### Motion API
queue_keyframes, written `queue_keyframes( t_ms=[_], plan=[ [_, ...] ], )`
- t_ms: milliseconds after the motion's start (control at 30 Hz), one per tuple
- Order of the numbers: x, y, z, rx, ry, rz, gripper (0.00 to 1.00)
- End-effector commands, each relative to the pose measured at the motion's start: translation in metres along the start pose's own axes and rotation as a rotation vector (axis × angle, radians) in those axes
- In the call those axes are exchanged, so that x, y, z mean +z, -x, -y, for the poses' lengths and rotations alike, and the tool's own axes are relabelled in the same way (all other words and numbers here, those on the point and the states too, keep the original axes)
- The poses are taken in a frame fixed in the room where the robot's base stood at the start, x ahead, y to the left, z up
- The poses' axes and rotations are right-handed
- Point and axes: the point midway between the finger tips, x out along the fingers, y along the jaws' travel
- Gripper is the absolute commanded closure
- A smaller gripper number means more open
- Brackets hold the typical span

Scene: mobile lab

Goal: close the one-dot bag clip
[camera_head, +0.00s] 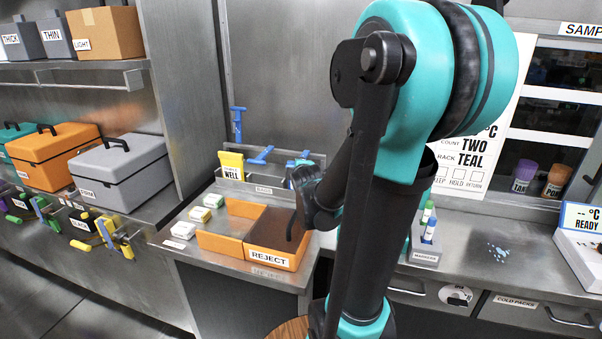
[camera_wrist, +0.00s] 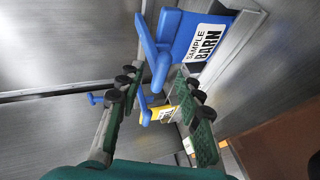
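In the wrist view, a blue bag labelled SAMPLE BARN (camera_wrist: 203,45) stands close ahead, with a blue clip (camera_wrist: 155,52) along its top, one arm of the clip sticking out from the other. Beyond it are a yellow bag (camera_wrist: 187,98) and another blue clip (camera_wrist: 144,108). My gripper (camera_wrist: 160,78) is open, with green fingers on either side of the nearer clip; I cannot tell if they touch it. In the head view, the yellow bag (camera_head: 232,166) shows, and my arm and gripper (camera_head: 308,195) partly hide the blue bag. No dot marks are readable on the clips.
The bags stand in a grey rack (camera_head: 262,188) against the back wall. An orange REJECT tray (camera_head: 276,255) is in front of it, with small labelled boxes (camera_head: 200,214) to its left.

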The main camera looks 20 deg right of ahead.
Motion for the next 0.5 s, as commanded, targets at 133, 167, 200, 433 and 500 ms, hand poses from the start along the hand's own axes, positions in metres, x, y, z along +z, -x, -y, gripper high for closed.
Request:
queue_keyframes(
  t_ms=[133,167,200,433,500],
  plan=[
    [0.0,0.018,0.001,0.0,0.001,0.0,0.64],
    [0.0,0.021,0.001,0.0,0.002,0.0,0.64],
    [0.0,0.025,0.0,0.0,0.002,0.0,0.64],
    [0.001,0.049,0.001,-0.001,0.001,0.001,0.64],
    [0.001,0.056,0.0,-0.001,0.0,0.001,0.64]
  ],
)
